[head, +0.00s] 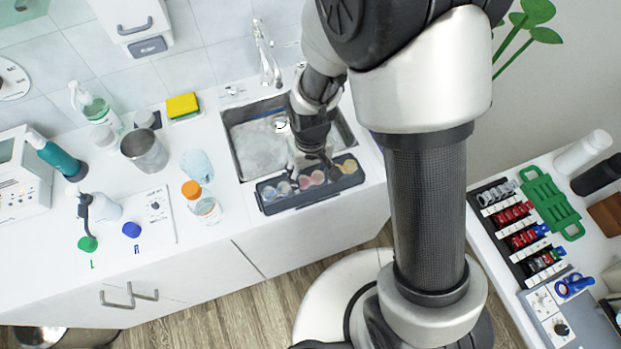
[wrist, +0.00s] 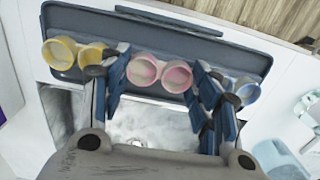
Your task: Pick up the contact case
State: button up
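A pink two-well contact case (wrist: 160,73) lies in a dark blue-grey tray (wrist: 120,22), with a yellow case (wrist: 75,54) to its left and a pale blue case (wrist: 243,90) to its right. In the head view the tray (head: 318,199) lies across the front of the sink, and the pink case (head: 313,179) is in its middle. My gripper (wrist: 160,78) is open, with its fingers apart on either side of the pink case. The right finger partly hides the blue case, and the left finger is close to the yellow one. Whether either finger touches a case I cannot tell.
The metal sink (head: 256,133) and faucet (head: 265,55) are behind the tray. An orange-capped bottle (head: 207,209), a steel cup (head: 147,153) and a green and yellow sponge (head: 183,106) stand to the left. A side table with a rack (head: 519,233) is at the right.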

aim_at(311, 180)
jog(key=shift+c, duration=0.4)
notch_tip(311, 180, up, 20)
jog(key=p, duration=0.6)
jog(key=shift+d+f, duration=0.1)
dwell(0.5)
